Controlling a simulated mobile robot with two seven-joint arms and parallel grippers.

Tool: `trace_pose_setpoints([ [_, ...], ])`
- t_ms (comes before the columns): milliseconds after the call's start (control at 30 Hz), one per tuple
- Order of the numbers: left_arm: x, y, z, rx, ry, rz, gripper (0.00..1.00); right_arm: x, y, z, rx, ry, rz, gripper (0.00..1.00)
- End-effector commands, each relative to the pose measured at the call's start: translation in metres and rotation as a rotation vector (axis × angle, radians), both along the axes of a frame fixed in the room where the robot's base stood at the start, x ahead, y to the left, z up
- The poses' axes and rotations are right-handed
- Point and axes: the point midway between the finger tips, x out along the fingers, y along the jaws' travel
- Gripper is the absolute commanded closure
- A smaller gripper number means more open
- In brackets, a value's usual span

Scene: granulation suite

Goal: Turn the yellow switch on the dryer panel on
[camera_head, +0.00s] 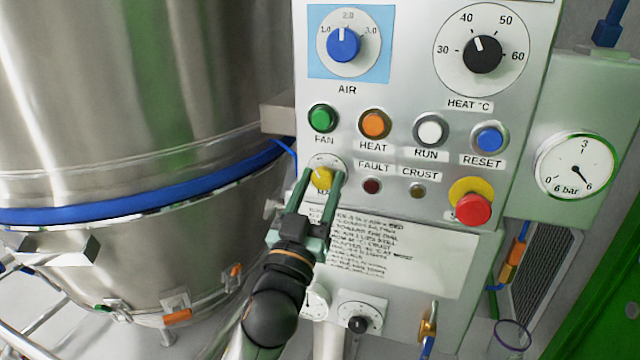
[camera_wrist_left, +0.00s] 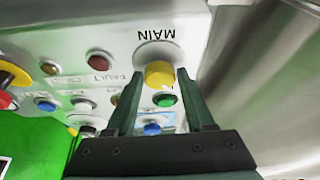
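The yellow switch (camera_head: 321,179) sits on a round pale plate at the lower left of the dryer panel (camera_head: 405,92), below the green FAN button. In the left wrist view the yellow switch (camera_wrist_left: 158,74) shows beside an upside-down MAIN label. My left gripper (camera_head: 323,177) is at the switch, one finger on each side of it. In the wrist view the left gripper (camera_wrist_left: 160,75) is open, with a narrow gap seeming to remain beside the knob; I cannot tell whether either finger touches it. The fingers hide part of the switch label. My right gripper is not in view.
Near the switch are the green FAN button (camera_head: 322,117), the dark red FAULT lamp (camera_head: 372,186) and a red stop button (camera_head: 473,209) on yellow. A large steel vessel (camera_head: 120,100) with a blue band stands left of the panel. A pressure gauge (camera_head: 574,165) is at right.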

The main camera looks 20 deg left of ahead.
Motion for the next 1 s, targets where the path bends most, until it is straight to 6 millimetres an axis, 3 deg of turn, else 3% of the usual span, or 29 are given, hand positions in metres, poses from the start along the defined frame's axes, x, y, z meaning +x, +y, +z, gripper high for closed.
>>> trace_pose_setpoints([
  [33, 0.0, 0.0, 0.0, 0.0, 0.0, 0.0, 0.53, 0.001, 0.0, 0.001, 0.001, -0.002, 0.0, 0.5],
  [467, 0.0, 0.0, 0.0, 0.0, 0.0, 0.0, 1.0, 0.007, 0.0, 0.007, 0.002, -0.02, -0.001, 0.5],
  [767, 0.0, 0.0, 0.001, 0.019, -0.001, 0.0, 1.0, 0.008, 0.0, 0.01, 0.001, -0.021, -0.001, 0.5],
  [1000, 0.0, 0.001, 0.003, 0.13, -0.003, 0.001, 1.0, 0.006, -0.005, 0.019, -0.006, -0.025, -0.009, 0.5],
])
